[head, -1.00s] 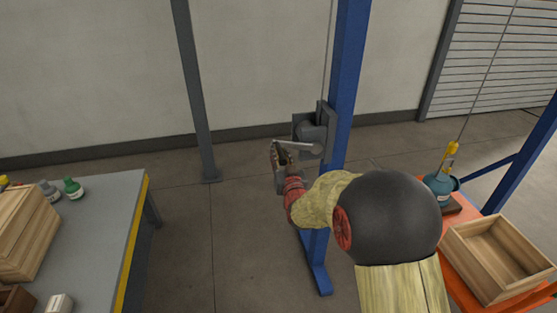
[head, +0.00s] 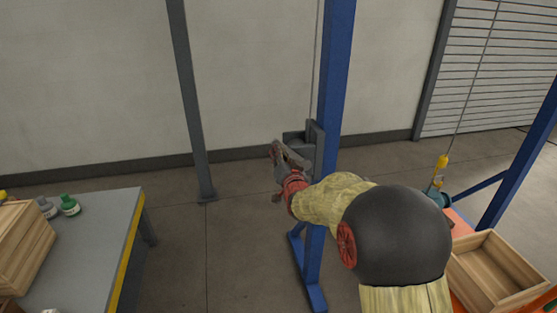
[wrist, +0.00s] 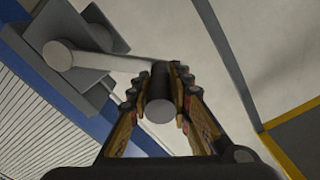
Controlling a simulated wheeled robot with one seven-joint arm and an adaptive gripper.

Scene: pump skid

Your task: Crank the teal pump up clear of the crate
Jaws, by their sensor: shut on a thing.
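My gripper (head: 279,158) is shut on the crank handle (wrist: 160,105) of the winch on the blue post. In the wrist view both fingers (wrist: 160,85) flank the dark round grip, and the pale crank arm (wrist: 110,61) runs left to the winch hub (wrist: 60,54). In the head view the winch (head: 312,137) is partly behind my gripper. The teal pump (head: 440,199) hangs from or sits under a yellow hook (head: 441,165) on a cable at the right. My arm hides part of it. An open wooden crate (head: 500,270) stands nearer, on the orange surface.
The blue post (head: 334,70) stands beside my gripper, with its foot on the floor. A grey table (head: 95,245) with a yellow edge is at the left, holding wooden boxes and small bottles. The floor between table and post is clear.

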